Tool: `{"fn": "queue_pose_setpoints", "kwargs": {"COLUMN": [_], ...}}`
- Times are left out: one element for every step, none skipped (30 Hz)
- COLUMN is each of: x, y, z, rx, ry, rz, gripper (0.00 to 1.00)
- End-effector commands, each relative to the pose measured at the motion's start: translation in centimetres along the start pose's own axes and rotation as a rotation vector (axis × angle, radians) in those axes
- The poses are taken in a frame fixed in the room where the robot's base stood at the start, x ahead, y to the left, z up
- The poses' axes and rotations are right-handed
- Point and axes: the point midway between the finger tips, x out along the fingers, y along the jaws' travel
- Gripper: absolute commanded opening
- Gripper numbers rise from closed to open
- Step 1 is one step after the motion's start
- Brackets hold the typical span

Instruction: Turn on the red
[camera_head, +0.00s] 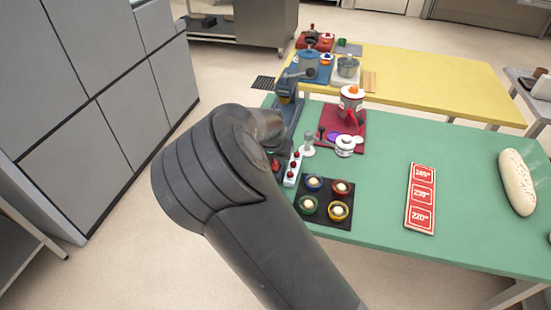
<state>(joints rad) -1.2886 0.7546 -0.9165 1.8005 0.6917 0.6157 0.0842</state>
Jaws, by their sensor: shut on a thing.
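A narrow white strip with red knobs or switches (293,170) lies near the left edge of the green table. A small red part (275,165) shows just left of it, partly behind my arm. Which way the switches are set is too small to tell. A red mat (328,117) farther back bears a white and red pot with an orange knob (351,98). A red panel with three number labels (421,197) lies at the right. My arm covers the table's near left corner, and my gripper is hidden behind it.
A black tray (315,218) with several coloured bowls sits right of the strip. A blue-grey machine (288,100) stands behind. A loaf (517,182) lies far right. The green table (385,180) is clear around the panel. A yellow table (430,85) holds more appliances.

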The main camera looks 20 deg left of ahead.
Motion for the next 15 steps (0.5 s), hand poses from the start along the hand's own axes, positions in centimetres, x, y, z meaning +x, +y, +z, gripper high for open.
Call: {"fn": "queue_pose_setpoints", "kwargs": {"x": [0.09, 0.11, 0.14, 0.12, 0.11, 0.11, 0.12, 0.12, 0.11, 0.11, 0.11, 0.11, 0.1, 0.1, 0.1], "y": [-0.02, -0.03, -0.02, -0.04, -0.06, -0.05, -0.04, -0.04, -0.05, -0.05, -0.06, -0.06, -0.06, -0.06, -0.07], "z": [-0.15, -0.14, -0.18, -0.2, -0.22, -0.24, -0.22, -0.21, -0.19, -0.18, -0.17, -0.17, -0.17, -0.17, -0.18], "rx": [0.001, 0.001, 0.001, 0.0, 0.0, 0.0, 0.0, -0.001, -0.001, -0.001, -0.002, -0.002, -0.002, -0.002, -0.002], "ry": [-0.02, -0.032, -0.045, -0.054, -0.061, -0.068, -0.072, -0.075, -0.077, -0.077, -0.077, -0.077, -0.076, -0.076, -0.076], "rz": [-0.002, -0.001, -0.001, -0.001, -0.001, 0.0, 0.0, 0.001, 0.001, 0.001, 0.001, 0.001, 0.001, 0.001, 0.001], "gripper": [0.0, 0.0, 0.0, 0.0, 0.0, 0.0, 0.0, 0.0, 0.0, 0.0, 0.0, 0.0, 0.0, 0.0, 0.0]}}
